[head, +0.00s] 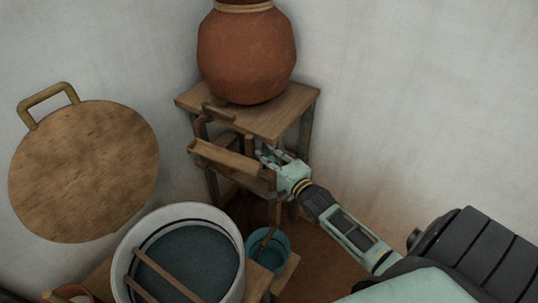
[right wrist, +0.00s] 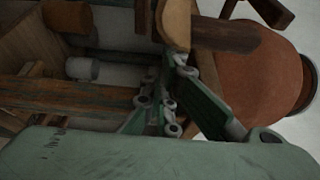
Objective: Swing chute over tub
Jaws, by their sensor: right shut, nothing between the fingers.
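The wooden chute (head: 225,158) is a shallow trough in front of the wooden stand, below the clay pot. It runs from upper left to lower right in the head view, with its right end beside my gripper. The tub (head: 120,254), pale-rimmed with dark blue liquid, stands lower left, nearer to me. The chute appears behind the tub, not clearly above it. My right gripper (head: 267,155) is shut and empty at the chute's right end; contact is unclear. Its fingers also show in the right wrist view (right wrist: 166,100), close to wooden parts. My left gripper is not in view.
A large clay pot (head: 246,55) stands on the wooden stand (head: 290,108) in the wall corner. A teal bucket (head: 283,250) is right of the tub. Sticks (head: 165,274) lie across the tub. A round wooden lid (head: 85,170) with a handle is at left.

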